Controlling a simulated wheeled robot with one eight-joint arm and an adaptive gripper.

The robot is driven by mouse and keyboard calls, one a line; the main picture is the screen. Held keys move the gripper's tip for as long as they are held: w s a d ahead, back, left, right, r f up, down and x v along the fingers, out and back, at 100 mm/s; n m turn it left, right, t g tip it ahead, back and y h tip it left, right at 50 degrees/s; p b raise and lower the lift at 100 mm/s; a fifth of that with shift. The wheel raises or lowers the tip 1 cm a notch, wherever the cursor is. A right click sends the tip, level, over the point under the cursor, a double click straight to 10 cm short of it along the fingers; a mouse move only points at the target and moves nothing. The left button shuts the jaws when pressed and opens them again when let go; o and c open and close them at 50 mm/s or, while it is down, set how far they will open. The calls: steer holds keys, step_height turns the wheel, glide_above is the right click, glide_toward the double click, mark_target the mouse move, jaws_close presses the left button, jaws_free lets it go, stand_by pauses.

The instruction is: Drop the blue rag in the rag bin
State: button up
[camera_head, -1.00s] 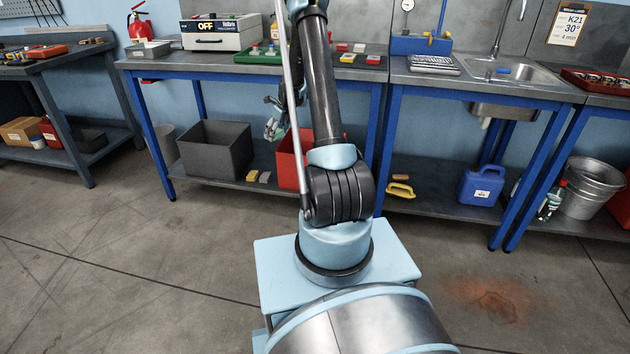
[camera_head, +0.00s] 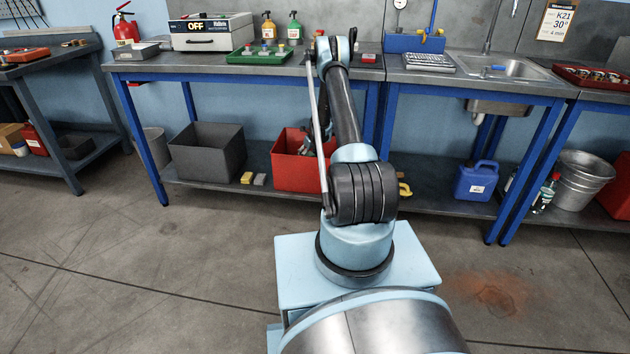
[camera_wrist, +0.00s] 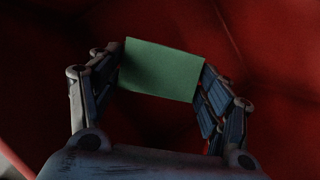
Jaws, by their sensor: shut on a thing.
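My gripper (camera_wrist: 162,72) is shut on a flat, rectangular green piece (camera_wrist: 160,70), held between its two fingers in the wrist view. It looks green, not blue; I cannot tell whether it is a rag. Red walls surround the gripper in the wrist view. In the head view my arm reaches down to the open red bin (camera_head: 288,172) on the bench's lower shelf, and the fingers are hidden there. No label shows on this bin. A small blue item (camera_head: 497,68) lies at the sink; it is too small to identify.
A dark grey bin (camera_head: 207,152) stands left of the red bin, with small yellow and grey blocks (camera_head: 252,179) between. A blue jerrycan (camera_head: 477,181) stands on the right shelf. The bench top (camera_head: 150,68) overhangs the bins. The floor in front is clear.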

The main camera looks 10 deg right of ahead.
steer(key=shift+x, duration=0.85)
steer(key=shift+d+f, duration=0.2)
steer(key=shift+f, duration=4.8)
steer(key=shift+f, duration=0.6)
steer(key=o, duration=1.1)
steer(key=shift+r, duration=0.6)
steer(key=v, duration=0.7)
steer(key=shift+r, duration=0.2)
steer(key=shift+s, duration=0.1)
